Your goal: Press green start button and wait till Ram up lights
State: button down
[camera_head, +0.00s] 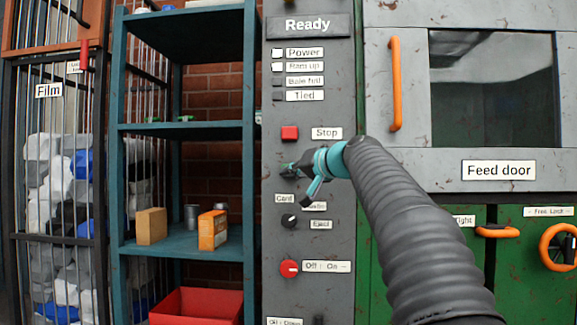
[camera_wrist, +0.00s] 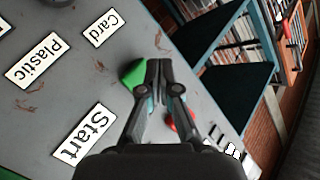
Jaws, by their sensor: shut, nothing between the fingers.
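The green start button (camera_wrist: 133,73) shows in the wrist view, partly covered by my fingers, near the "Start" label (camera_wrist: 84,137). My gripper (camera_wrist: 160,66) is shut and empty, its tips right at the button; I cannot tell whether they touch it. In the head view my gripper (camera_head: 293,169) is in front of the grey control panel (camera_head: 345,105), below the red stop button (camera_head: 290,133), and mostly hides the start button. The Ram up lamp (camera_head: 278,67) looks white, like the Power lamp (camera_head: 278,53) above it. The lamps below look dark. The top sign (camera_head: 308,25) reads "Ready".
A red bin (camera_head: 197,306) sits low on the left.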

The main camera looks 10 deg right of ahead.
jog(key=shift+w+d, duration=0.2)
jog(key=shift+w, duration=0.4)
jog(key=shift+w+p, duration=0.15)
jog(key=shift+p, duration=0.15)
dwell(0.8)
jog(key=shift+w+d, duration=0.15)
jog(key=shift+w, duration=0.1)
